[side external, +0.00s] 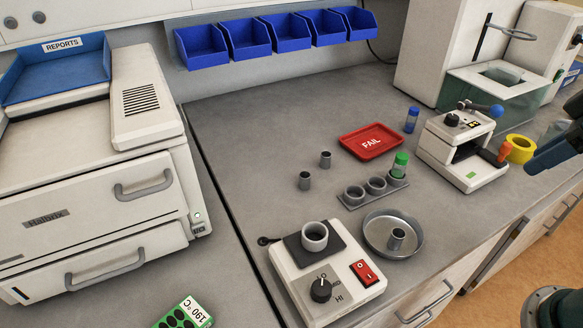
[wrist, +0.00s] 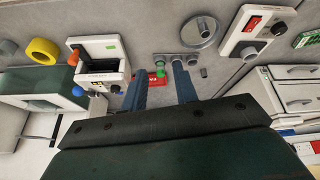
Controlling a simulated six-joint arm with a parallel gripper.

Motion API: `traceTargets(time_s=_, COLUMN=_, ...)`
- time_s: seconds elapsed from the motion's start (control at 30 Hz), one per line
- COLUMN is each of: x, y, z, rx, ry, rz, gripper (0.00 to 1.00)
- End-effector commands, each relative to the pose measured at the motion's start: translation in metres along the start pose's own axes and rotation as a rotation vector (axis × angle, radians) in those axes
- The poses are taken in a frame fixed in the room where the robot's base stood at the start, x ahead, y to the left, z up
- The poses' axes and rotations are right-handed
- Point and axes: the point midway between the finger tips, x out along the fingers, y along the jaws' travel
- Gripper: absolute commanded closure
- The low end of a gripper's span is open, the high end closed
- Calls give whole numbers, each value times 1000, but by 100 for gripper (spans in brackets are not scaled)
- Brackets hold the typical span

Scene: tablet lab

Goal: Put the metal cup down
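Several small grey metal cups are in view, and I cannot tell which one the task names. One metal cup (side external: 396,238) stands in a round metal dish (side external: 377,248); the dish also shows in the wrist view (wrist: 183,39). Two more stand on the bench: one cup (side external: 325,159) behind, another cup (side external: 304,180) in front. A pale cup (side external: 315,237) sits on the hot plate's dark top. My gripper (wrist: 160,91) is open, its two dark fingers apart with nothing held between them. It shows partly at the right edge of the side view, away from the cups.
A grey holder (side external: 354,194) carries a green-capped vial (side external: 399,165). A red FAIL tray (side external: 371,141), a blue vial (side external: 411,119), a white press (side external: 462,148) and a yellow ring (side external: 519,149) stand nearby. The white hot plate (side external: 348,289) is in front. Bench left of the cups is clear.

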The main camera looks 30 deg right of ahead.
Motion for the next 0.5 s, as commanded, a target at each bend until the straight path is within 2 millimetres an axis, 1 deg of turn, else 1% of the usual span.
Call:
traceTargets(time_s=0.1, x=-3, y=5, z=10, rx=129, ry=38, rz=27, gripper=71)
traceTargets(time_s=0.2, x=-4, y=7, z=14, rx=191, ry=54, rz=37, gripper=71)
traceTargets(time_s=0.5, x=-4, y=8, z=15, rx=215, ry=58, rz=40, gripper=71)
